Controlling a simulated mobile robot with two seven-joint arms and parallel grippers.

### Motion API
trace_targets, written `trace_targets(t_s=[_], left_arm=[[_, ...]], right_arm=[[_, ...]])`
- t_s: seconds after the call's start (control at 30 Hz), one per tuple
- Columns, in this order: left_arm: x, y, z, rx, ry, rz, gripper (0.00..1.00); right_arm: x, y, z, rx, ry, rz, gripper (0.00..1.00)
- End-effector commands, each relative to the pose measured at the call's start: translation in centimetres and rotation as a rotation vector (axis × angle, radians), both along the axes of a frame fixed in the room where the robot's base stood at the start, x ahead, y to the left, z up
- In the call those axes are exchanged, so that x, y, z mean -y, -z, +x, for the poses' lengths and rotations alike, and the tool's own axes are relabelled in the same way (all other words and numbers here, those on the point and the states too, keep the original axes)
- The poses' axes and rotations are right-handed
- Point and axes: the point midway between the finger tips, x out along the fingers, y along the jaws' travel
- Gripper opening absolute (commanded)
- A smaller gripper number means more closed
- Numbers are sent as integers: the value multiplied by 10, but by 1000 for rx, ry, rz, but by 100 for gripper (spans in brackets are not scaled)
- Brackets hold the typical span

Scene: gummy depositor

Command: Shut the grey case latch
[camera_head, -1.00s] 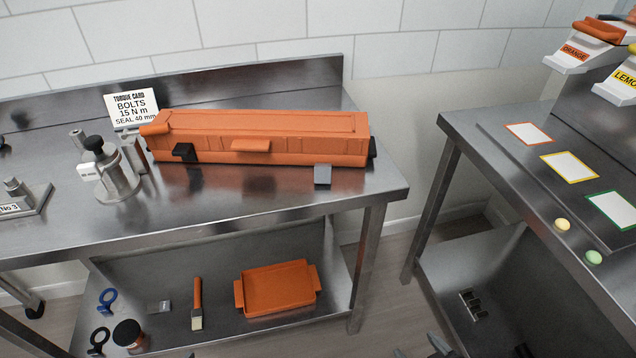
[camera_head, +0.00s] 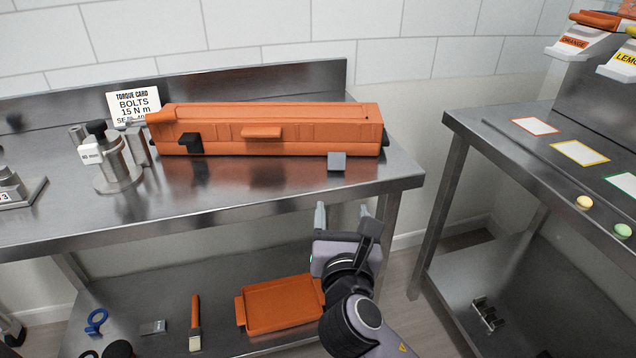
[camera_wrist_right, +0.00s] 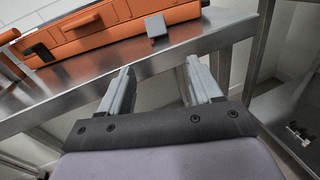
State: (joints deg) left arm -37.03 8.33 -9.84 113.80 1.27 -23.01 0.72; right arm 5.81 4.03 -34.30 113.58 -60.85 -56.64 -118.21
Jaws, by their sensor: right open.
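The grey latch (camera_head: 337,161) sticks out at the lower right of the case's front face, hinged outward. It also shows in the right wrist view (camera_wrist_right: 156,27). A black latch (camera_head: 190,143) sits against the front at the left, and an orange handle (camera_head: 261,133) is between them. My right gripper (camera_head: 341,209) is open and empty, in front of the bench edge, below the grey latch and apart from it. Its fingers (camera_wrist_right: 155,82) point toward the bench in the wrist view. My left gripper is not in view.
A metal fixture with a black knob (camera_head: 112,165) and a torque card (camera_head: 133,103) stand left of the case. An orange tray (camera_head: 280,306) and a brush (camera_head: 195,325) lie on the lower shelf. A second steel table (camera_head: 480,135) stands right, across a gap.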

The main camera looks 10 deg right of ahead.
Motion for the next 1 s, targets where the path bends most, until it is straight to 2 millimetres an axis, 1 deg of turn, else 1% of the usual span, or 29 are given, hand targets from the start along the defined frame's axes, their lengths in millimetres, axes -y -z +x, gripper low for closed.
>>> trace_targets(t_s=[0.1,0.17,0.27,0.37,0.5,0.7,0.83,1.0], left_arm=[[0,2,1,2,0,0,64],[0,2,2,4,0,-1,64],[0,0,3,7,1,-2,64],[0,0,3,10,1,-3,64],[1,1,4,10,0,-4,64],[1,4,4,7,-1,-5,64],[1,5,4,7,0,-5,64],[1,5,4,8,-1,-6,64]], right_arm=[[0,-9,2,15,16,-83,64],[1,-11,4,18,20,-99,64],[3,-12,13,17,20,-103,64],[7,-12,29,17,21,-102,64],[15,-12,57,18,21,-100,64],[24,-11,91,16,20,-98,64],[27,-11,106,16,19,-97,64],[30,-11,116,16,18,-96,64]])
